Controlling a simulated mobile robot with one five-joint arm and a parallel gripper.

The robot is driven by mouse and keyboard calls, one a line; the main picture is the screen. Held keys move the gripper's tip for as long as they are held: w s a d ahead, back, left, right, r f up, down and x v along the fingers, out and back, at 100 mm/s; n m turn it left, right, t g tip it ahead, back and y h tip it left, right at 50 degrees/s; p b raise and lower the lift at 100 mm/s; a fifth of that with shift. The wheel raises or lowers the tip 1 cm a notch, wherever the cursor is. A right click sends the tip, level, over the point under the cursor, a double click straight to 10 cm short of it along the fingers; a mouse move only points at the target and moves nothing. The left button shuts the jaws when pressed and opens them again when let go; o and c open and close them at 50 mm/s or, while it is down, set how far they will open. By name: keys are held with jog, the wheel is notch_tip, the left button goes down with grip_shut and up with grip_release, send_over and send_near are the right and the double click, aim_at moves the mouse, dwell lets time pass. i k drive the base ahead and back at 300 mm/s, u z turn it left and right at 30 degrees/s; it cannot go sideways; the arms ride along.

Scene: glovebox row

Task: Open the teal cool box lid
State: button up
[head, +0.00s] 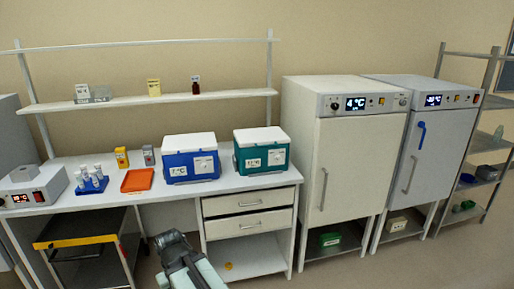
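The teal cool box (263,158) stands on the white bench near its right end, upright. Its white lid (259,136) lies flat on top and looks closed. A white label is on its front. My arm rises from the bottom edge of the head view, in front of the bench and below the box. The dark end of the arm, where my gripper (170,241) seems to be, is well below and to the left of the teal box, not touching it. Its fingers cannot be made out.
A blue cool box (190,165) with a white lid stands just left of the teal one. An orange tray (137,180) and blue tube rack (92,182) are further left. A shelf (150,101) runs above. A tall white cabinet (342,160) stands to the right.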

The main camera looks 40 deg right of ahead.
aim_at(269, 137)
jog(key=u, duration=0.15)
jog(key=i, duration=1.6)
jog(key=z, duration=0.65)
jog(key=k, duration=0.9)
jog(key=z, duration=0.2)
jog(key=i, duration=0.85)
